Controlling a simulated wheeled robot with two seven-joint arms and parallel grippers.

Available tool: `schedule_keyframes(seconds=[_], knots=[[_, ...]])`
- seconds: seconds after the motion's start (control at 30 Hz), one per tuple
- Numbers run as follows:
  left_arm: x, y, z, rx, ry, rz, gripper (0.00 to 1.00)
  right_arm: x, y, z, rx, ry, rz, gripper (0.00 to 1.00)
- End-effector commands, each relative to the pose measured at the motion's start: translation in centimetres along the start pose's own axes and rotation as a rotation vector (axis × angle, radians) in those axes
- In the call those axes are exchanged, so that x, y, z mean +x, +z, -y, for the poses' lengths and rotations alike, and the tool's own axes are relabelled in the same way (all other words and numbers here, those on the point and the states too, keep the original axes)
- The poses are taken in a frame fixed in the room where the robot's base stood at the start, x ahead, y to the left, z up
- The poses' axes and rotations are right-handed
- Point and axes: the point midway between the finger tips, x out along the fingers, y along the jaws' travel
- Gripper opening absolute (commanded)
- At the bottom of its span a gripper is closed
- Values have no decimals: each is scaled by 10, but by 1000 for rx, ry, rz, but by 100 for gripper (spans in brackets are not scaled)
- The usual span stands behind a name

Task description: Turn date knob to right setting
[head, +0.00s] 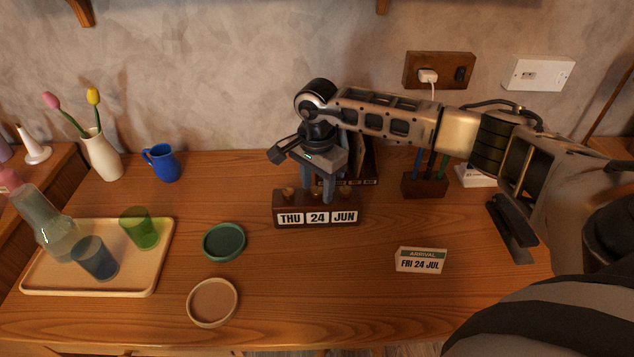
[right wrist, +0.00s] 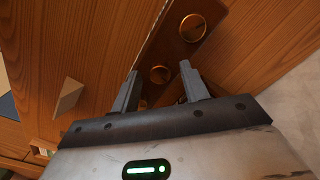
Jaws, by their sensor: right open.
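The dark wooden block calendar (head: 317,209) stands on the desk and reads THU 24 JUN. Brass knobs sit on its top; the left knob (head: 288,193) shows clearly in the head view. The arrival card (head: 420,260) to its right reads FRI 24 JUL. My right gripper (head: 317,189) points down over the calendar, open. In the right wrist view its fingers (right wrist: 159,70) lie on either side of the middle knob (right wrist: 160,74), with nothing clamped; contact cannot be told. An end knob (right wrist: 192,27) lies beyond, and the other end is mostly hidden. My left gripper is out of view.
A pen holder (head: 425,186) and dark upright items (head: 362,165) stand behind the calendar. A green dish (head: 224,242) and a tan dish (head: 212,302) lie to the left, near a tray (head: 95,290) with glasses. The desk front is clear around the card.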

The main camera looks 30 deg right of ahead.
Motion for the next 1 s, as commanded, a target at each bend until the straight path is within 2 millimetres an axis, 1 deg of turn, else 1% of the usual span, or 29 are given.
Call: schedule_keyframes(seconds=[0.07, 0.1, 0.17, 0.2, 0.23, 0.27, 0.37, 0.47, 0.7, 0.8, 1.0], knots=[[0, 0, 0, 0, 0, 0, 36, 0, 0, 0, 0, 0, 0, 45], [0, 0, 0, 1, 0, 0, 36, 0, 0, 0, 0, 0, 0, 42], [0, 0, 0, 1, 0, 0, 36, 0, 0, 0, 0, 0, 0, 25], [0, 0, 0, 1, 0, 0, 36, 0, 0, 0, 0, 0, 0, 14], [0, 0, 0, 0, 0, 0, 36, 0, 0, 0, 0, 0, 0, 6], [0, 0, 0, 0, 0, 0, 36, 0, 0, 0, 0, 0, 0, 0], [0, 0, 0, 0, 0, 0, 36, 0, 0, 0, 1, 0, 0, 0], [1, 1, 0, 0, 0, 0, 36, 0, 0, 0, 39, 0, 0, 0], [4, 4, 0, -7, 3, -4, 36, 0, 0, 0, 305, 0, 0, 0], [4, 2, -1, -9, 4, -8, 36, 0, 0, 0, 384, 0, 0, 0], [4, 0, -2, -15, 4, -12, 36, -1, 0, 0, 424, 0, 0, 0]])
